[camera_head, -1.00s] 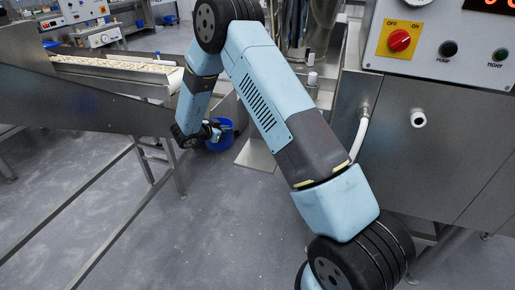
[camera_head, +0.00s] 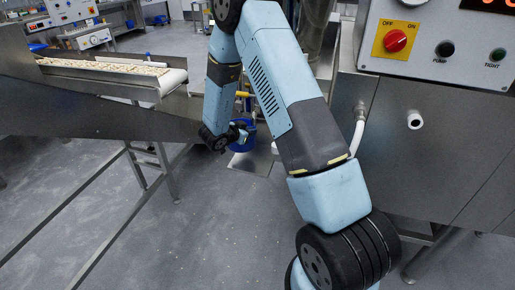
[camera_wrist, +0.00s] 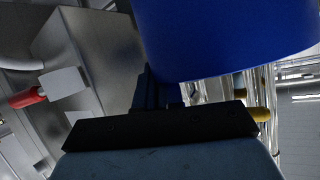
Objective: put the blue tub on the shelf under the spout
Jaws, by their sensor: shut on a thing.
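The blue tub (camera_head: 241,145) is in the middle of the head view, partly hidden by my wrist and gripper. In the wrist view the tub (camera_wrist: 225,40) fills the upper right, close in front of the jaws. My gripper (camera_head: 243,129) is shut on the tub at its near side; the fingertips are mostly hidden. A flat grey metal plate (camera_head: 262,163), which looks like the shelf, shows beyond and below the tub. The tub overlaps it in the picture; I cannot tell whether they touch. I cannot make out the spout clearly behind my arm.
A conveyor (camera_head: 112,70) carrying pale pasta stands at the left, its metal side panel (camera_head: 90,118) close to my wrist. A steel machine (camera_head: 430,150) with a red switch (camera_head: 395,41) and a white hose (camera_head: 355,138) stands at the right. The floor in front is clear.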

